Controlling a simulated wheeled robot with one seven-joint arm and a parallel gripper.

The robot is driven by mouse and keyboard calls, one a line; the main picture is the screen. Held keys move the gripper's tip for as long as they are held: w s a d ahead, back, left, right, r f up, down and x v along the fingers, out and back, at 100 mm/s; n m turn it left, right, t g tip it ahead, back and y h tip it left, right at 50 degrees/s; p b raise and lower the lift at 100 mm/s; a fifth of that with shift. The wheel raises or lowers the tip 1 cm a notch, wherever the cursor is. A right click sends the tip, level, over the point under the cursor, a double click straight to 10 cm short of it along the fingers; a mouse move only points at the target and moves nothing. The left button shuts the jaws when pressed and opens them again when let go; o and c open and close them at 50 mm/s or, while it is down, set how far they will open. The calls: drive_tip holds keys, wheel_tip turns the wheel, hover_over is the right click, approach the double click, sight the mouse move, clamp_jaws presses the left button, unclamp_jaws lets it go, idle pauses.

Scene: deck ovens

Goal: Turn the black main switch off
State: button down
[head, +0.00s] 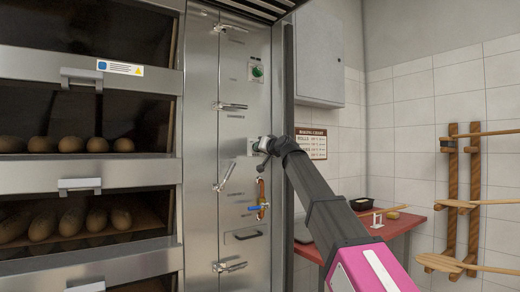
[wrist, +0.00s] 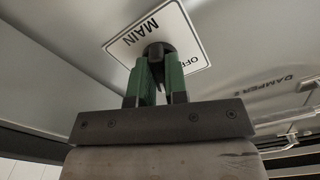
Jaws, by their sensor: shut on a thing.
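The black main switch (wrist: 159,50) is a round knob on a white plate (wrist: 126,47) marked MAIN and OFF in the wrist view. My gripper (wrist: 160,80) has its green-padded fingers shut on the knob, one on each side. The fingers hide much of the knob and part of the plate, so the exact turn of the knob is hard to tell. In the head view my gripper (head: 262,146) is at the steel panel (head: 235,85), at mid height. It hides the knob there.
A green switch (head: 257,71) sits higher on the panel. Silver handles line its left side. A blue-handled valve (head: 257,207) on a copper pipe is just below my gripper. Ovens with bread stand at left. A red table (head: 405,222) stands at right.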

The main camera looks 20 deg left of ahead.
drive_tip(key=n, duration=1.3)
drive_tip(key=shift+n, duration=0.4)
drive_tip(key=c, duration=1.1)
unclamp_jaws()
drive_tip(key=shift+c, duration=0.2)
drive_tip(key=v, duration=1.1)
